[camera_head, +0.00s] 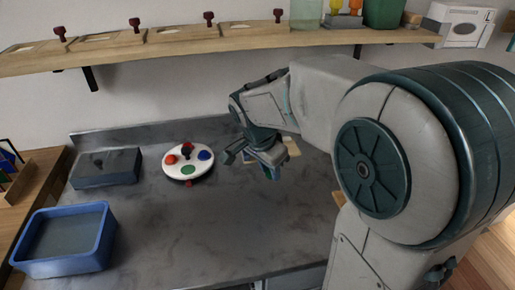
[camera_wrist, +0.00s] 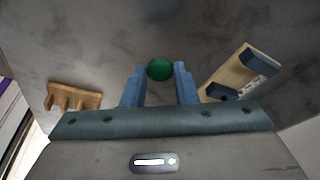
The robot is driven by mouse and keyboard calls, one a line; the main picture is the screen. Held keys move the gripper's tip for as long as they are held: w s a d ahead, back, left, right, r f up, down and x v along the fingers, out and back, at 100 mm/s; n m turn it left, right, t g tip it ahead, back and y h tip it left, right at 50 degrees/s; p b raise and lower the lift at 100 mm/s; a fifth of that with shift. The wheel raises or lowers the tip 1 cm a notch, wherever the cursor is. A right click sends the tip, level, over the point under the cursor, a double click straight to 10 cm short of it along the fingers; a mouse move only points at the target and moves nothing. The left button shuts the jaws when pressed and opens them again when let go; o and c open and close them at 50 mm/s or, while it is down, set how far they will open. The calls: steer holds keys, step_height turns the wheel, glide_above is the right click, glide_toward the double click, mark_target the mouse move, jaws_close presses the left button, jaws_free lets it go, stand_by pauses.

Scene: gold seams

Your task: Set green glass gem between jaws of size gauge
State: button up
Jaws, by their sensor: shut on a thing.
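The green glass gem (camera_wrist: 160,69) is held between the blue fingertips of my gripper (camera_wrist: 159,75) in the wrist view. In the head view my gripper (camera_head: 270,170) is over the grey worktop, and the gem cannot be made out there. A wooden board with dark blue blocks and a marked scale, which looks like the size gauge (camera_wrist: 226,76), lies right of the gripper in the wrist view, apart from the gem. In the head view, pale wood (camera_head: 292,147) shows behind the gripper, mostly hidden.
A grey block (camera_head: 105,168) and a blue tray (camera_head: 107,224) stand farther left. A notched wooden rest (camera_wrist: 74,97) shows in the wrist view. A shelf (camera_head: 180,50) runs above; the front middle is clear.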

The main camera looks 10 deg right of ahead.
steer(key=w, duration=1.4)
steer(key=shift+w+p, duration=0.1)
steer(key=shift+p, duration=0.2)
steer(key=shift+w+f+b, duration=0.1)
steer(key=shift+f+b, duration=0.2)
steer(key=shift+f, duration=1.45)
steer(key=shift+f, duration=0.1)
steer(key=o, duration=0.6)
steer(key=shift+f, duration=0.1)
steer(key=shift+o, duration=0.2)
